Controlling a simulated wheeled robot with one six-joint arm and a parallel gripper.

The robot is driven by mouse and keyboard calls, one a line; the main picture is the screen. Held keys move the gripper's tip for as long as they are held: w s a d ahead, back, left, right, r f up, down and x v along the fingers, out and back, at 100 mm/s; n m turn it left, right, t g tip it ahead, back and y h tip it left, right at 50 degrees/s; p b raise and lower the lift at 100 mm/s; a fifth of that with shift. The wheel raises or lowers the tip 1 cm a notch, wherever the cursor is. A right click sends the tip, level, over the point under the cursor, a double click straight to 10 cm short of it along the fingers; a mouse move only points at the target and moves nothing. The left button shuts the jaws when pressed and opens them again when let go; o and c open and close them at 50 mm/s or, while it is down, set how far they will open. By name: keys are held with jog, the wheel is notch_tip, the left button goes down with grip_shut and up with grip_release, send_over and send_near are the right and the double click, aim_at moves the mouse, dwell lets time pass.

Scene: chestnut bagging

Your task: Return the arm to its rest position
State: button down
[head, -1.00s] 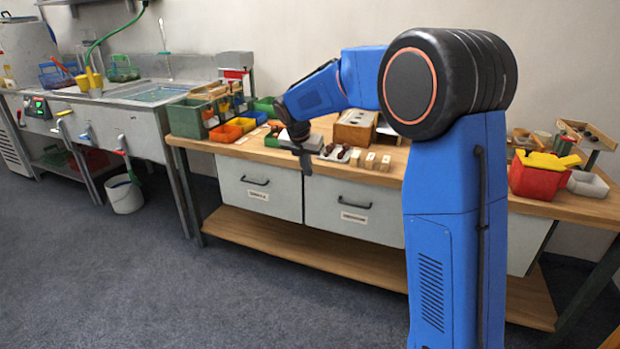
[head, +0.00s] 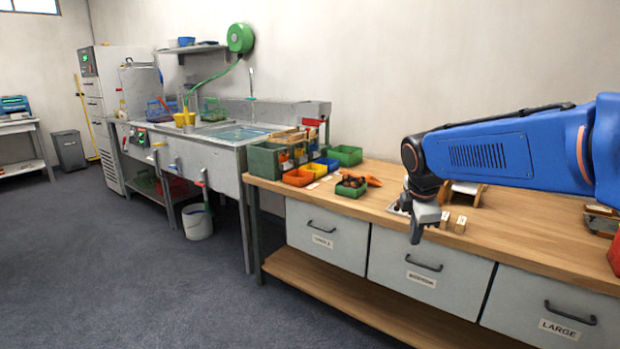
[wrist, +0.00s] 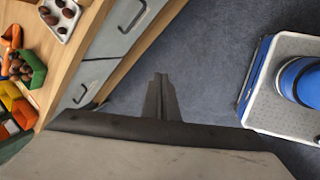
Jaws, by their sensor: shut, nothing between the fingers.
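My gripper (head: 416,236) hangs pointing down in front of the bench's front edge, at the end of my blue arm. Its fingers are together with nothing between them. In the wrist view the shut fingers (wrist: 161,90) stand over the blue-grey floor, clear of the drawers. My own blue and white base shows at the right of that view.
The wooden bench (head: 385,190) has drawers (head: 419,268) below. A green tray of chestnuts (head: 352,187) and orange bins (head: 298,177) stand at its left. A white tray of chestnuts (wrist: 67,30) is on the bench. A sink (head: 225,131) and bucket (head: 197,222) are further left. The floor in front is clear.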

jog(key=s+d+f+m, duration=0.1)
jog(key=s+f+m, duration=0.3)
jog(key=s+m, duration=0.5)
jog(key=s+d+f+m+t+y, duration=0.1)
jog(key=s+f+m, duration=0.2)
jog(key=s+m, duration=0.5)
jog(key=shift+s+f+m, duration=0.35)
jog(key=shift+s+m, duration=0.05)
jog(key=shift+s, duration=5.7)
jog(key=shift+d, duration=0.1)
